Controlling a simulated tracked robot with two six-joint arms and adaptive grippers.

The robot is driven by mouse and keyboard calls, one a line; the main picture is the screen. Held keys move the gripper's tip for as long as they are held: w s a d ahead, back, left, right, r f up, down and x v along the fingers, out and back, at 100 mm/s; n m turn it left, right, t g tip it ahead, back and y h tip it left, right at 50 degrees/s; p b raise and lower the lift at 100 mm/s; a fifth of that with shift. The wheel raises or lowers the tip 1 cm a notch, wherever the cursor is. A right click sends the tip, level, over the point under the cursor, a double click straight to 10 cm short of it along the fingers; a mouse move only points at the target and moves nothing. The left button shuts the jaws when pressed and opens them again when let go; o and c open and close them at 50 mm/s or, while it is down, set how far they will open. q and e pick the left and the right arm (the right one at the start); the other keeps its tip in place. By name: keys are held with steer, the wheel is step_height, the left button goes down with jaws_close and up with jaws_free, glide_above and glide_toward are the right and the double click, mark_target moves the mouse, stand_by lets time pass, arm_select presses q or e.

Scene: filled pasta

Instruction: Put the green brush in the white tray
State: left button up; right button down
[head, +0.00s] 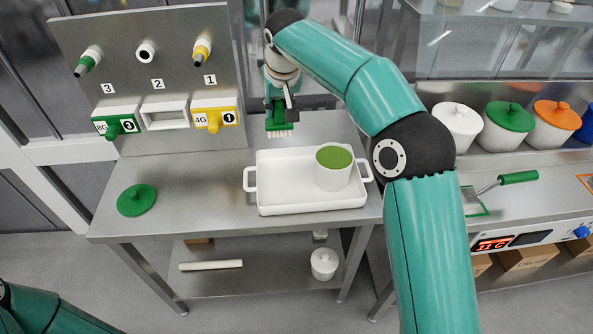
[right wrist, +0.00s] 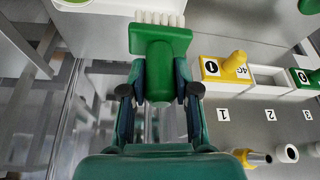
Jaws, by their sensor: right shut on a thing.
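The green brush (head: 278,121) has a green handle and block with white bristles. My right gripper (head: 280,100) is shut on its handle and holds it in the air, bristles down, by the back edge of the white tray (head: 275,203). The brush also shows in the right wrist view (right wrist: 160,45), its handle between the two fingers of my right gripper (right wrist: 160,92). The tray has two side handles and lies on the steel table. A white pot with green contents (head: 333,176) stands in its right part; the left part is bare. My left gripper is out of view.
A green lid (head: 136,200) lies on the table left of the tray. A steel panel (head: 150,60) with numbered nozzles and green, white and yellow holders stands behind. Lidded white pots (head: 508,125) stand at the right.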

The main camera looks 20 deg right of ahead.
steer(key=shift+w+f, duration=0.1)
steer(key=shift+w, duration=0.05)
steer(key=shift+a+f, duration=0.15)
steer(key=shift+f, duration=9.35)
steer(key=shift+f, duration=0.15)
steer(key=c, duration=0.9)
jaws_free()
steer(key=shift+o, duration=0.2)
